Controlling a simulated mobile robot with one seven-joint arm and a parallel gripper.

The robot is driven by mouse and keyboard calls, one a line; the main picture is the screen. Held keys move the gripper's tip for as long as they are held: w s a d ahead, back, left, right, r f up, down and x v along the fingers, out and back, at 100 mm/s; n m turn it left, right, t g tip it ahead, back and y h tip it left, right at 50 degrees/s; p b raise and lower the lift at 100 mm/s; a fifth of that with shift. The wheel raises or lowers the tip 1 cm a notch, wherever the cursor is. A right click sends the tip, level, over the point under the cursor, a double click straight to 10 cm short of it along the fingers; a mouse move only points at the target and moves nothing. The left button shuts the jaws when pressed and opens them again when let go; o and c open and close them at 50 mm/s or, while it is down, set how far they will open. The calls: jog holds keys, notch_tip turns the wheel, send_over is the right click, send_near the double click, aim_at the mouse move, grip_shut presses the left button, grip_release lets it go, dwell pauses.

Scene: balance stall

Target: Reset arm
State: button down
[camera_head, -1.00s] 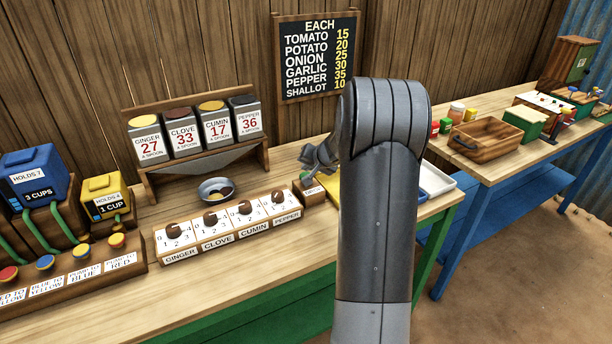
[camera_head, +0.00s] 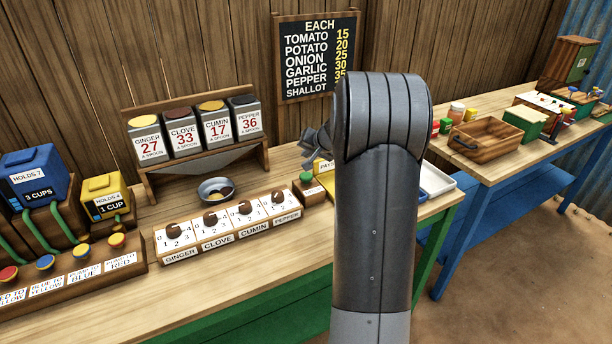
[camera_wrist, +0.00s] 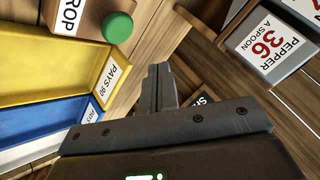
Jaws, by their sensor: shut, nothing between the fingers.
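My gripper (camera_wrist: 160,85) is shut and empty in the wrist view, its fingers together above the wooden stall table (camera_head: 120,288). Only a grey part of my gripper (camera_head: 314,145) shows in the head view, left of my upright grey arm, above the right end of the table. Below it are a green button (camera_head: 306,177) on a wooden block and a yellow tray with a "PAYS" label. In the wrist view the green button (camera_wrist: 117,27) and the yellow tray (camera_wrist: 40,70) lie left of the fingers. My arm hides part of the trays.
A row of spice dials (camera_head: 228,222) and a metal bowl (camera_head: 216,189) stand left of my gripper. The pepper canister (camera_head: 246,118) is on the rack behind. A price board (camera_head: 318,57) hangs on the wall. A second table (camera_head: 490,165) stands right.

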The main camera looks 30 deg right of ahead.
dwell(0.5)
jog(key=s+a+r+n+g+y, duration=0.1)
jog(key=s+a+r+n, duration=0.1)
jog(key=s+a+r, duration=0.55)
jog(key=s+a+r+n+g, duration=0.1)
jog(key=s+a+r+n, duration=0.25)
jog(key=s+a, duration=0.75)
jog(key=s+a+n+h, duration=0.1)
jog(key=s+a, duration=0.2)
jog(key=s, duration=0.7)
jog(key=s+a+f+n+g+h, duration=0.1)
jog(key=s+a, duration=0.3)
jog(key=s, duration=0.7)
jog(key=shift+f+g, duration=0.15)
jog(key=shift+g, duration=0.15)
